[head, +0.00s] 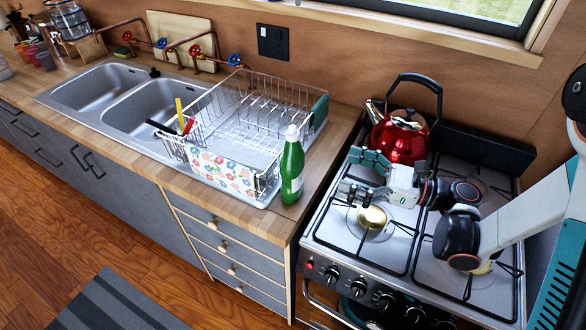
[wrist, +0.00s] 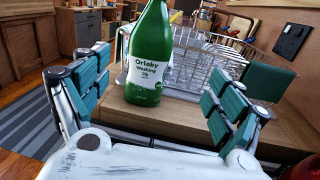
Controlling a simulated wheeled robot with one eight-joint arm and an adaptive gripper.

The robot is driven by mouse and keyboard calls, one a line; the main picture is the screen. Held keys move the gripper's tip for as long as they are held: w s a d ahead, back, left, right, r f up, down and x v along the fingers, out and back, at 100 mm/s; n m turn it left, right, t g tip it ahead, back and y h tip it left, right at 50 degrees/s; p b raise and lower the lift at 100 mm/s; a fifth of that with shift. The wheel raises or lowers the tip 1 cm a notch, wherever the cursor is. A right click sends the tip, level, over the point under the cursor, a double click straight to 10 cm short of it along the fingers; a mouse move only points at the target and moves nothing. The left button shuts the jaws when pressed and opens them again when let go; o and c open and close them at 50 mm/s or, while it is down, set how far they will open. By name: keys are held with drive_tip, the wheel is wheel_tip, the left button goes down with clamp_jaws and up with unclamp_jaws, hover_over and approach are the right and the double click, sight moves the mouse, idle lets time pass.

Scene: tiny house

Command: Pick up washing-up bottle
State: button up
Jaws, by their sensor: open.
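The green washing-up bottle (head: 292,168) with a white cap stands upright on the wooden counter, at the front right corner of the dish rack. In the wrist view the bottle (wrist: 151,50) shows its white label, and its top is cut off by the picture edge. My gripper (head: 349,173) is over the stove, to the right of the bottle, with its fingers pointing at it. In the wrist view my gripper (wrist: 158,95) is open, with teal pads on both sides of the bottle's line. The bottle is beyond the fingers and nothing is held.
The wire dish rack (head: 245,110) stands directly behind and left of the bottle, with a flowered cloth (head: 222,172) on its front. A red kettle (head: 400,137) sits on the stove (head: 335,225) behind my gripper. The sink (head: 150,103) is farther left.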

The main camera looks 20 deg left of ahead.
sight(303, 166)
drive_tip(key=shift+n+g, duration=0.4)
drive_tip(key=shift+n, duration=0.1)
drive_tip(key=a, duration=0.2)
drive_tip(key=s+a+f+b, duration=0.1)
drive_tip(key=a, duration=0.4)
drive_tip(key=shift+s+a+f, duration=0.2)
drive_tip(key=shift+s+a, duration=0.1)
drive_tip(key=shift+s, duration=0.1)
drive_tip(key=shift+s+a+r+b, duration=0.15)
drive_tip(key=shift+a+b, duration=0.45)
drive_tip(key=shift+a, duration=0.95)
drive_tip(key=shift+s+a+r+b, duration=0.15)
drive_tip(key=shift+a+b, duration=0.45)
drive_tip(key=shift+a, duration=0.9)
drive_tip(key=c, duration=1.6)
